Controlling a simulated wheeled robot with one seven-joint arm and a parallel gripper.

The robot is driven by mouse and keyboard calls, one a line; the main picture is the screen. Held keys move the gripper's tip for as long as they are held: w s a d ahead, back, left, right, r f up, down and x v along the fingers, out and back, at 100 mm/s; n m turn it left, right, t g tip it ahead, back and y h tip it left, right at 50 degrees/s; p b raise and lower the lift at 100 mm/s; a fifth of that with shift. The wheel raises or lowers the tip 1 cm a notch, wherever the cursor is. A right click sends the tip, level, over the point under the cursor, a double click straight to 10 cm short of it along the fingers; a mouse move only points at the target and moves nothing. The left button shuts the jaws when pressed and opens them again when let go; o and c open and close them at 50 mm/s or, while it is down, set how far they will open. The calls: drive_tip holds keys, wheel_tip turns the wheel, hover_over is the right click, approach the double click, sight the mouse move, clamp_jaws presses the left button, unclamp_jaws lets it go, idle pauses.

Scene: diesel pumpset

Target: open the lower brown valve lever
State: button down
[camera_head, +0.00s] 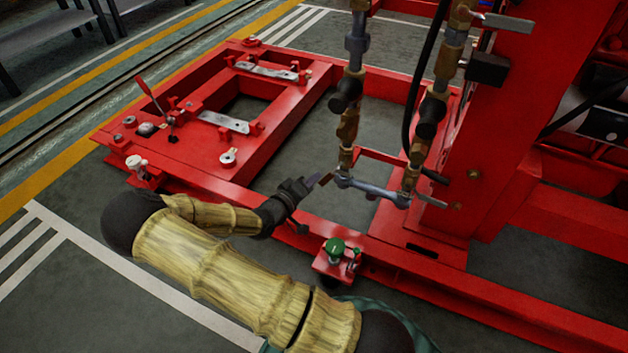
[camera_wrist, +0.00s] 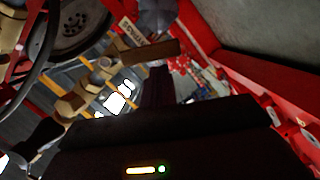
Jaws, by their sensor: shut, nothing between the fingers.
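The brown valve lever (camera_head: 326,179) sticks out to the left at the bottom of the left vertical pipe, near the pipe's brass fitting (camera_head: 346,157). In the wrist view the lever (camera_wrist: 150,52) is a brown bar lying across, just beyond my fingertips. My gripper (camera_head: 317,180) is shut and empty, with its tips close to the lever's free end. In the wrist view my gripper's fingers (camera_wrist: 158,72) show as a dark, narrow shape pointing at the lever. I cannot tell whether they touch it.
A grey horizontal pipe (camera_head: 370,189) joins both vertical pipes just right of the lever. A grey lever (camera_head: 430,200) sits at its right end. A red post (camera_head: 505,120) stands to the right. The red base frame (camera_head: 230,190) runs below my arm, with a green-topped part (camera_head: 335,245) nearby.

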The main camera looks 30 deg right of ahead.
drive_tip(key=shift+w, duration=0.1)
drive_tip(key=shift+d+f+n+p, duration=0.2)
drive_tip(key=shift+n+p, duration=0.1)
drive_tip(key=shift+p, duration=0.1)
drive_tip(key=shift+a, duration=0.2)
drive_tip(key=shift+s+d+f+n+p, duration=0.1)
drive_tip(key=shift+s+d+n+p, duration=0.1)
drive_tip(key=shift+s+n+p, duration=0.15)
